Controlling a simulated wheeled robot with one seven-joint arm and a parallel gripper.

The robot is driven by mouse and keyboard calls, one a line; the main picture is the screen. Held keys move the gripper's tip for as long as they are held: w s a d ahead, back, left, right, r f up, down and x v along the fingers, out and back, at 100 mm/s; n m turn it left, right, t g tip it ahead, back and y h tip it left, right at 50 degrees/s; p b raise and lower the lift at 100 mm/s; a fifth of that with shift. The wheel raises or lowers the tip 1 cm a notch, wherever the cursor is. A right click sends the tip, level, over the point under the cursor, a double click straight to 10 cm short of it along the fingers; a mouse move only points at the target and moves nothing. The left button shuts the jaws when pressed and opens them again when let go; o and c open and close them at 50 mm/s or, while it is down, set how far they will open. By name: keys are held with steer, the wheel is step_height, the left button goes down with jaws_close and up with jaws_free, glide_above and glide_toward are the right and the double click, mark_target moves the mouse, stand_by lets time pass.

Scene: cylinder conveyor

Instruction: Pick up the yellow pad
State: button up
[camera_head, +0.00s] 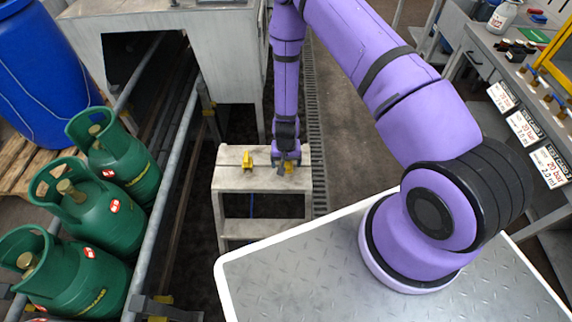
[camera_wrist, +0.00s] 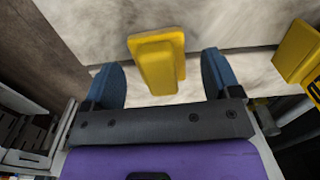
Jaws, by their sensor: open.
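A yellow pad (camera_wrist: 158,62) with a raised rectangular block shows in the wrist view, on a pale worn surface. It lies between the two blue fingertips of my gripper (camera_wrist: 160,78), with a gap on each side. My gripper is open and holds nothing. In the head view, my gripper (camera_head: 287,161) is low over the right part of a small step bench (camera_head: 231,182), and it mostly hides the pad there. A second yellow piece (camera_wrist: 297,50) with black marks shows at the right edge of the wrist view; in the head view a yellow piece (camera_head: 247,160) stands left of my gripper.
Green gas cylinders (camera_head: 102,210) stand at the left beside a metal rail (camera_head: 172,180). A blue drum (camera_head: 40,80) is behind them. A grey machine housing (camera_head: 165,30) is behind the bench. A workbench (camera_head: 470,50) with signs is at the right. Floor right of the bench is clear.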

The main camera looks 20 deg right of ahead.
steer(key=shift+f, duration=0.4)
steer(key=c, duration=1)
